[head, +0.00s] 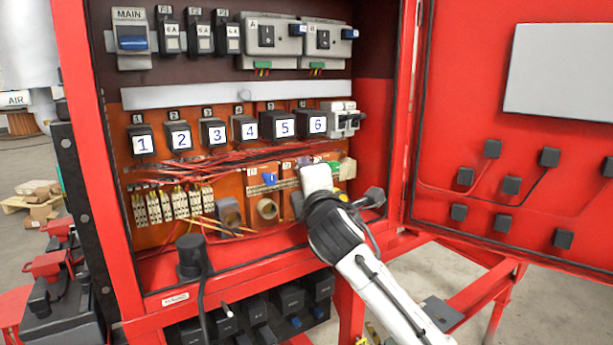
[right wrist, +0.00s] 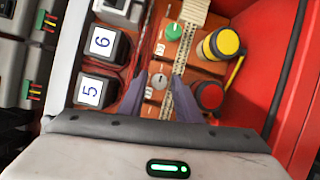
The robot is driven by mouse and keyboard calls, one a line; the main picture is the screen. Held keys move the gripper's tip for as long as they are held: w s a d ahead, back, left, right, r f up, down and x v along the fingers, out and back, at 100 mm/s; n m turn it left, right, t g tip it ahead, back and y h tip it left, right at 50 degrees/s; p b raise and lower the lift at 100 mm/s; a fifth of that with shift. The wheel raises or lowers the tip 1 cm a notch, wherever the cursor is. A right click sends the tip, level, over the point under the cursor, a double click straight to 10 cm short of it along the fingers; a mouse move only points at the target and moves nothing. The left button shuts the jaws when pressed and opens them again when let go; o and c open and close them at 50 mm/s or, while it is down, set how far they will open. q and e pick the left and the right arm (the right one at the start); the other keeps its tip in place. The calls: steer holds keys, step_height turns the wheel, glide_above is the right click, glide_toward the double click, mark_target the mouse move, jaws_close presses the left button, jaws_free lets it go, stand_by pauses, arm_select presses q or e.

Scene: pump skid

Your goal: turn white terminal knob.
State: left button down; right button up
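The white terminal knob (right wrist: 159,81) is a small round pale knob with a dark pointer mark, on the orange panel in the right wrist view. My right gripper (right wrist: 158,86) is open, with one purple-grey finger on each side of the knob and visible gaps between. I cannot tell whether the fingertips reach down to the knob's depth. In the head view my right arm comes in from the lower right, and its white hand (head: 316,179) hides the knob. My left gripper is not in view.
A green knob (right wrist: 174,32), a yellow button (right wrist: 225,42) and a red button (right wrist: 208,95) are close by. A ribbed terminal strip (right wrist: 182,62) runs beside the knob. Numbered black blocks (head: 285,126) sit above in the red cabinet. Its open door (head: 480,120) stands at right.

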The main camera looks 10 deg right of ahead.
steer(key=shift+o, duration=0.5)
steer(key=s+b, duration=0.1)
steer(key=s, duration=0.9)
steer(key=shift+s+a+f+b, duration=0.15)
steer(key=shift+a+b, duration=0.05)
steer(key=shift+b, duration=0.1)
